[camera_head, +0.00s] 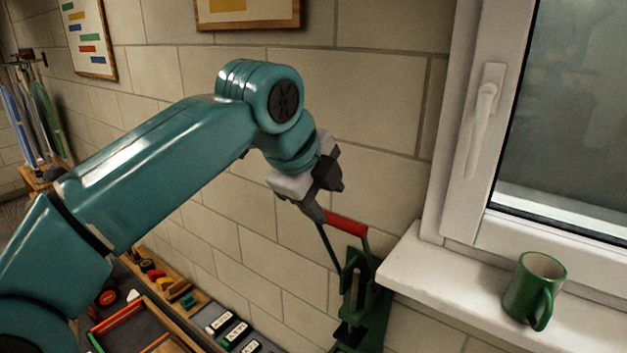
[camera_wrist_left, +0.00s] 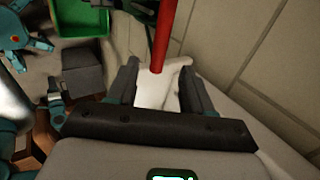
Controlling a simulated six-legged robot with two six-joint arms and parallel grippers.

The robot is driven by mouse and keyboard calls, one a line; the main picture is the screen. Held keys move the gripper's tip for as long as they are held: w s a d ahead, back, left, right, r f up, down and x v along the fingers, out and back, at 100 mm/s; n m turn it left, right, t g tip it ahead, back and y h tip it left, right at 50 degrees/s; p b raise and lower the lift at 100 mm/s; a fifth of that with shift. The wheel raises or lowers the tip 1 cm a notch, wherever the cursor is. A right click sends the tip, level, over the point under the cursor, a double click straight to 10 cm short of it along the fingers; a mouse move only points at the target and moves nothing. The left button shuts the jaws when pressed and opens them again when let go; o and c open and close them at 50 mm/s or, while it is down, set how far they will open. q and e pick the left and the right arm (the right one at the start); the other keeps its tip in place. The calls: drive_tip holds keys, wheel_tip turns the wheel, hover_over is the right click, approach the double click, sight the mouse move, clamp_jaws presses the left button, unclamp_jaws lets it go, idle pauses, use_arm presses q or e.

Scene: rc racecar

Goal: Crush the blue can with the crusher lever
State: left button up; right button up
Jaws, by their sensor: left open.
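The crusher (camera_head: 352,305) is a dark green wall-mounted device below the window's left side. Its lever has a red grip (camera_head: 347,224) held out on green arms. My left gripper (camera_head: 318,210) is just to the left of and above the red grip's left end. In the left wrist view, the red grip (camera_wrist_left: 164,35) comes down from the top, and its end shows between the spread fingers of my left gripper (camera_wrist_left: 158,68). The jaws are open and not closed on it. I do not see the blue can in either view. My right gripper is not in view.
A white windowsill (camera_head: 440,283) with a green mug (camera_head: 534,290) juts out right of the crusher. A bench with trays and small parts (camera_head: 175,292) lies below my left arm. The wrist view shows a green bin (camera_wrist_left: 80,18) and a grey block (camera_wrist_left: 76,72).

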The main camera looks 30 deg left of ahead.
use_arm(q)
drive_tip(key=v, duration=0.5)
drive_tip(key=shift+w, duration=0.15)
idle(0.4)
